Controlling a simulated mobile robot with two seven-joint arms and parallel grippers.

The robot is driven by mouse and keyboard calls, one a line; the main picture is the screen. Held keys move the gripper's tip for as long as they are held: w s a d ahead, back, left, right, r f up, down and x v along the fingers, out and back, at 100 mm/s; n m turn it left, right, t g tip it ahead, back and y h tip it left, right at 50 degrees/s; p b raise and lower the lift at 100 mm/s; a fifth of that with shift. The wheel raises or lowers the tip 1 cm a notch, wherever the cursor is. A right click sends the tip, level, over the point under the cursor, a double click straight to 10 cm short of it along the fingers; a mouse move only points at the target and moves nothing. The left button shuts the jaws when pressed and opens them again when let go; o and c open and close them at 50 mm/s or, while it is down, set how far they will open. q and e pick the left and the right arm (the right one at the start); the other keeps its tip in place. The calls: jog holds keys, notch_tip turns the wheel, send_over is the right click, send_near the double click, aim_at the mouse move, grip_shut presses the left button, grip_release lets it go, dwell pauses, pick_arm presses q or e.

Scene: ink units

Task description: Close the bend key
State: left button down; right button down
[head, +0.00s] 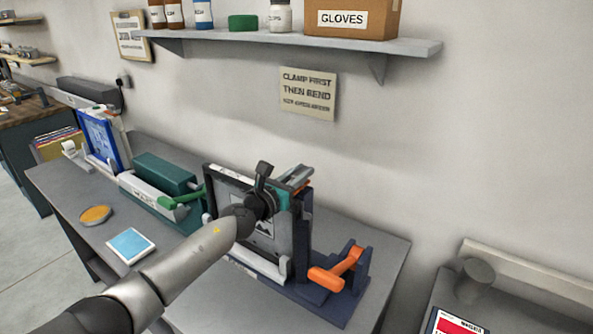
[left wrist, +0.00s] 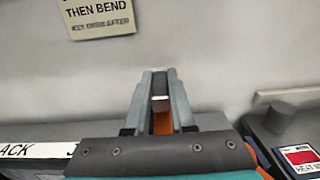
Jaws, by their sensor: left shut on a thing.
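A dark blue fixture (head: 318,300) stands on the grey bench, with a dark framed panel (head: 232,180) upright in it. My left gripper (head: 301,176) is at the top right of this fixture, and it also shows in the left wrist view (left wrist: 161,85). Its fingers are shut on a small orange part (left wrist: 162,122), which looks like the bend key; the fingers and gripper body hide most of it. A separate orange lever (head: 335,270) sits low at the fixture's right end, apart from the gripper. My right gripper is out of view.
A green-and-white device (head: 163,188) with a green handle stands left of the fixture. A blue pad (head: 131,245) and an orange disc (head: 96,215) lie at the front left. A shelf (head: 300,45) overhangs behind. A lower surface with a grey cylinder (head: 476,275) is at right.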

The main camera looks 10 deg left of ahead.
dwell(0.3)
pick_arm(q)
jog(key=c, duration=0.8)
grip_release()
jog(key=shift+o, duration=0.2)
